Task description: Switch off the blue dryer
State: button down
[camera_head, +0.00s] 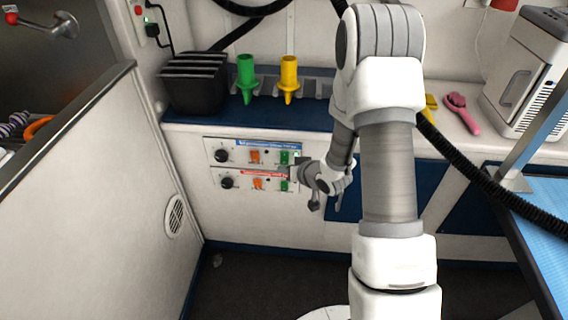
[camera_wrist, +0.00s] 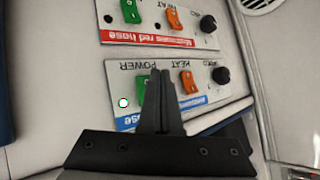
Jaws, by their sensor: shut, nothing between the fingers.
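The blue-labelled dryer panel (camera_head: 238,152) is the upper of two on the low wall. In the inverted wrist view, the blue-labelled panel (camera_wrist: 118,77) is the lower one. It has a green POWER switch (camera_wrist: 140,88), an orange HEAT switch (camera_wrist: 188,82), a black knob (camera_wrist: 221,75) and a bright lamp (camera_wrist: 123,103). My gripper (camera_head: 291,171) is at the right end of the panels. In the wrist view my gripper (camera_wrist: 160,74) is shut and empty, its fingers beside the green switch and partly over it. I cannot tell whether they touch.
The red-labelled panel (camera_wrist: 160,35) is directly below in the room, with a similar green switch (camera_wrist: 130,10). A black bin (camera_head: 195,85), green nozzle (camera_head: 246,75) and yellow nozzle (camera_head: 289,75) are above on the counter. A black hose (camera_head: 480,180) hangs at right.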

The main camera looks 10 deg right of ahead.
jog(key=shift+w, duration=0.1)
dwell(0.7)
jog(key=shift+w+d, duration=0.15)
jog(key=shift+w, duration=0.15)
jog(key=shift+w+d+f, duration=0.1)
jog(key=shift+w, duration=0.25)
dwell(0.6)
dwell(0.4)
jog(key=shift+s+a, duration=0.25)
jog(key=shift+s, duration=0.5)
jog(key=shift+s, duration=0.1)
jog(key=s, duration=0.1)
jog(key=s+a, duration=0.1)
jog(key=s, duration=0.1)
jog(key=s+r, duration=0.1)
jog(key=shift+s+a+b, duration=0.25)
jog(key=shift+b, duration=0.05)
